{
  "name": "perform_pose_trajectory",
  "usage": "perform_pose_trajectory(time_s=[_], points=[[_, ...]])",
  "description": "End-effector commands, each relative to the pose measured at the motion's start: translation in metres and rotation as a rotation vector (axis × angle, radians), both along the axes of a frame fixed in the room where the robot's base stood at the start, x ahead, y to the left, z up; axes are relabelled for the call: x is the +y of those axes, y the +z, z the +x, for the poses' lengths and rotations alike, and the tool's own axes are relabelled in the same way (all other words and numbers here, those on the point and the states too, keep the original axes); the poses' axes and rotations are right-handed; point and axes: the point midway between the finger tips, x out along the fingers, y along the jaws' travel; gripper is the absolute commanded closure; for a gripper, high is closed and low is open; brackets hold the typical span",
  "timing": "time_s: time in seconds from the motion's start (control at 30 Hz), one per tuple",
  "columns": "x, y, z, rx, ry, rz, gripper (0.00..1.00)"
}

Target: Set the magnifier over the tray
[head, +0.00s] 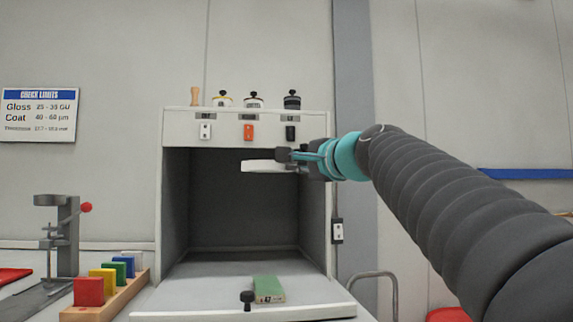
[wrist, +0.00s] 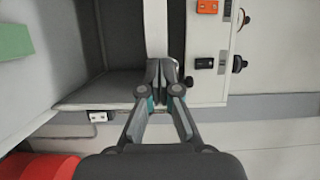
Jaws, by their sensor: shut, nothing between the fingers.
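A flat white piece (head: 265,166), which looks like the magnifier seen edge-on, sits level in the upper part of the grey booth's opening. In the wrist view it is a pale strip (wrist: 156,28) running up from my fingertips. My gripper (head: 287,155) is shut at the right end of this piece, beside the booth's right wall. In the wrist view the fingertips (wrist: 162,77) are together at the strip's end; whether they touch it I cannot tell. The pale tray (head: 205,294) lies at the booth's floor and sticks out in front, well below the white piece.
The booth's top panel (head: 180,127) has several switches, with jars above. A wooden rack (head: 110,307) of coloured blocks and a grey stand (head: 68,235) are at left.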

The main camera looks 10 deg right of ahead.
Motion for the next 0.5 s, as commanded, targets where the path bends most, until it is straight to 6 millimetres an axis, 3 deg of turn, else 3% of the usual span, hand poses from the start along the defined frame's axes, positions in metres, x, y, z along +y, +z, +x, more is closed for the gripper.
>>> perform_pose_trajectory(time_s=[0.27, 0.47, 0.5], points=[[-0.007, -0.001, -0.005, -0.001, 0.002, 0.0, 1.0], [-0.024, -0.002, -0.02, -0.002, 0.012, 0.0, 1.0], [-0.019, 0.0, -0.027, -0.003, 0.017, -0.002, 1.0]])
